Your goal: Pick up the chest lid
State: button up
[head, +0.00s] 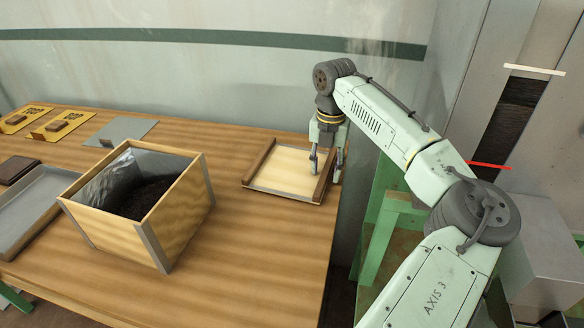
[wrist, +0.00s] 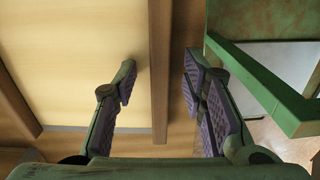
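The chest lid (head: 280,170) is a pale flat wooden panel with two brown battens and grey metal edges. It lies flat on the table near its right end. The open wooden chest (head: 178,222) stands to its left, with dark material inside. My gripper (head: 327,165) is open over the lid's right batten. In the wrist view, my gripper (wrist: 160,70) has one finger on each side of the batten (wrist: 160,45), with gaps visible. The lid's pale panel (wrist: 90,60) fills the left of that view. Whether the fingertips touch the lid cannot be told.
The wooden table (head: 255,260) is clear in front of the lid. A grey tray (head: 35,205), a dark block (head: 17,170), a grey plate (head: 122,130) and yellow plates (head: 62,124) lie at the left. A green frame (head: 385,215) stands beyond the table's right edge.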

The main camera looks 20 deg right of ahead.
jog(key=shift+c, duration=0.5)
grip_shut()
jog(key=shift+r, duration=0.1)
